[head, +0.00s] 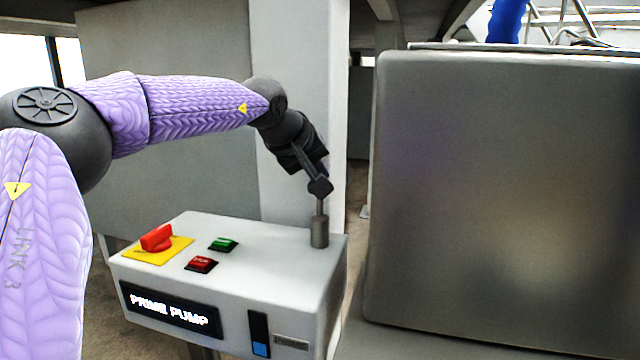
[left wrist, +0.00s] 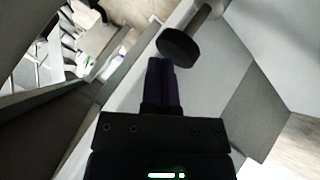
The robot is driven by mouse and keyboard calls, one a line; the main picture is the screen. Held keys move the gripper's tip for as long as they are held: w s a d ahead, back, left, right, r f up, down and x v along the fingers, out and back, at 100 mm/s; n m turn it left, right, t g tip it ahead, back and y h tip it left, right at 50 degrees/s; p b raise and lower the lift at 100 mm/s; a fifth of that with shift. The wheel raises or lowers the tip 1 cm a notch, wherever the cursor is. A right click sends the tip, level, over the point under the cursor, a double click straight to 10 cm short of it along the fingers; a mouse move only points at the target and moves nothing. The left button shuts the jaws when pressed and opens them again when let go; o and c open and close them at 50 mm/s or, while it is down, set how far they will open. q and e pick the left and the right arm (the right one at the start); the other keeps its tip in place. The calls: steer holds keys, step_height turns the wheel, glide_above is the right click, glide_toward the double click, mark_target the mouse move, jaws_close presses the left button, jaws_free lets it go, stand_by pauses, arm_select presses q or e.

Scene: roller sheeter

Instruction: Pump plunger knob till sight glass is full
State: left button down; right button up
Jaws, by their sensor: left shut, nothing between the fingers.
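The plunger knob (head: 320,187) is a dark knob on a thin grey rod above a metal collar (head: 319,233), at the right end of the pump box top. The rod shows raised. My left gripper (head: 318,170) is at the knob, partly hidden by its own wrist. In the left wrist view its shut, empty fingers (left wrist: 160,64) point at the knob (left wrist: 179,48), which lies just beyond the tips and to the right. I cannot tell whether they touch. The sight glass (head: 258,327) on the front is dark above and blue in roughly its lower third. My right gripper is not in view.
The grey pump box (head: 200,275) carries a red rotary switch (head: 156,238) on a yellow plate, a green button (head: 223,244), a red button (head: 201,264) and a "PRIME PUMP" sign (head: 170,308). A large grey cabinet (head: 500,190) stands to the right, with a narrow gap between.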

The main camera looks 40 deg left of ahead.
arm_select(q)
steer(key=shift+f, duration=0.35)
steer(key=shift+f+b, duration=0.55)
stand_by(0.5)
steer(key=shift+f, duration=0.35)
steer(key=shift+f+b, duration=0.5)
steer(key=shift+b, duration=0.1)
stand_by(0.5)
steer(key=shift+r+p, duration=1)
steer(key=shift+r, duration=0.1)
step_height(320, 180, up, 2)
steer(key=shift+r+p, duration=0.25)
steer(key=shift+p, duration=1)
